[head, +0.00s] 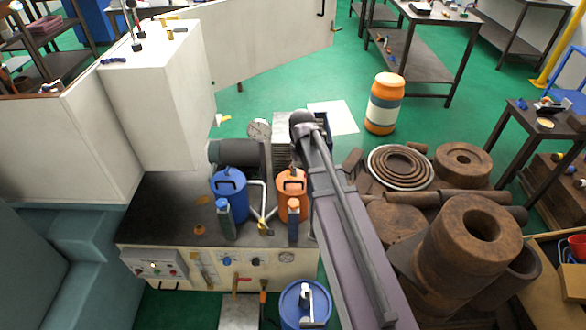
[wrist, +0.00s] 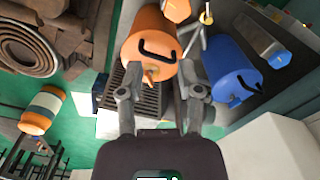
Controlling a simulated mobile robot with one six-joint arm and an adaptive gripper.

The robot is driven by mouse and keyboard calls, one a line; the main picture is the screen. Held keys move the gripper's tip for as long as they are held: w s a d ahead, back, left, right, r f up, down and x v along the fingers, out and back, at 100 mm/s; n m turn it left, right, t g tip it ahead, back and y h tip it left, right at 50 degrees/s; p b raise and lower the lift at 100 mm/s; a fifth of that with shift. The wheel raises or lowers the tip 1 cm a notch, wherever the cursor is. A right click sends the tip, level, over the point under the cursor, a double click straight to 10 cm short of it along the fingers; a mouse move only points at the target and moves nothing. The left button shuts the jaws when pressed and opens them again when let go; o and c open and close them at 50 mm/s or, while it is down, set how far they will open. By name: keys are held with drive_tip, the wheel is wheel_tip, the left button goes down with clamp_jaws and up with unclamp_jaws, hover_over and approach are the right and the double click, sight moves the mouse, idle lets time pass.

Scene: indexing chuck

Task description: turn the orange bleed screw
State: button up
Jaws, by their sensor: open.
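An orange tank (wrist: 147,40) with a black handle shows in the wrist view, and it also stands on the dark bench in the head view (head: 291,187). A small orange fitting (wrist: 150,76), which looks like the bleed screw, sticks out from the tank's near end beside the handle. My gripper (wrist: 160,92) is open and empty. Its two fingers stand apart, one on each side of the fitting in the picture; I cannot tell how far it is from them. In the head view my arm hides the gripper.
A blue tank (wrist: 232,72) stands beside the orange one; it is left of it in the head view (head: 229,182). A dark slotted block (wrist: 150,98) lies behind the fingers. Rusty cylinders (head: 470,235) crowd the right. A white cabinet (head: 160,100) stands left.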

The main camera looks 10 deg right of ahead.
drive_tip(key=w+n, duration=0.3)
drive_tip(key=w, duration=1.1)
drive_tip(key=shift+r, duration=0.3)
drive_tip(key=shift+f, duration=0.2)
wheel_tip(320, 180, down, 13)
drive_tip(key=b, duration=1.3)
drive_tip(key=shift+f, duration=0.2)
clamp_jaws()
